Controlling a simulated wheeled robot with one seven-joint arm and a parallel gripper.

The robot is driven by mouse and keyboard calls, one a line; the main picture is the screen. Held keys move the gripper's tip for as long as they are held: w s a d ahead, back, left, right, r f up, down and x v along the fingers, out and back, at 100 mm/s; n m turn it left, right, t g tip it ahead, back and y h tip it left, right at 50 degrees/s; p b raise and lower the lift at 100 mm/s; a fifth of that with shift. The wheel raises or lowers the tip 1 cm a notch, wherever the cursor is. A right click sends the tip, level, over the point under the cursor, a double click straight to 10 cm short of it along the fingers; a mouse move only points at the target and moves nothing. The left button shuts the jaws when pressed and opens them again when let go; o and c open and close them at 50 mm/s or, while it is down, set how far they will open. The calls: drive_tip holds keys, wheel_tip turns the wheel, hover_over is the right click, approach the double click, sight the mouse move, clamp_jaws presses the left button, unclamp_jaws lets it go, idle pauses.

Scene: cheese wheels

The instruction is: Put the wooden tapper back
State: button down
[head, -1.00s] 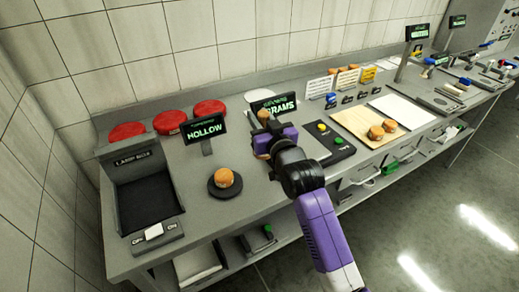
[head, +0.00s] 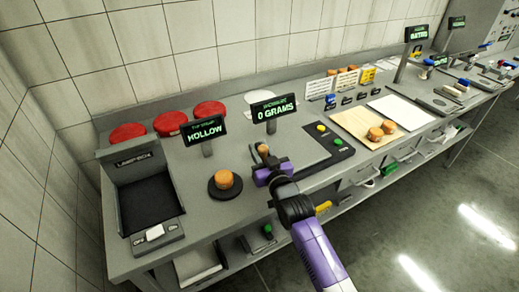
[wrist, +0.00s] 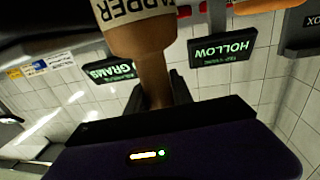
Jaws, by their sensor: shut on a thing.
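My gripper (head: 264,168) is shut on the wooden tapper and holds it over the bench, just right of the black round stand. In the wrist view the wooden tapper (wrist: 149,60) has a tan handle between my fingers and a pale band with dark lettering ending in "APPER". In the head view only a small brown part of the tapper (head: 263,150) shows above my gripper. An orange cheese wheel (head: 224,180) sits on the round stand (head: 216,193), in front of a sign reading "HOLLOW" (head: 205,133). I cannot make out a resting place for the tapper.
A black lamp box (head: 150,207) stands at the left. A sign reading "0 GRAMS" (head: 273,112) stands behind my gripper. Red discs (head: 170,123) line the back.

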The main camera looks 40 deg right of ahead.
drive_tip(key=shift+f, duration=0.15)
drive_tip(key=c, duration=1.1)
unclamp_jaws()
drive_tip(key=shift+b+v, duration=1)
drive_tip(key=shift+v, duration=5.05)
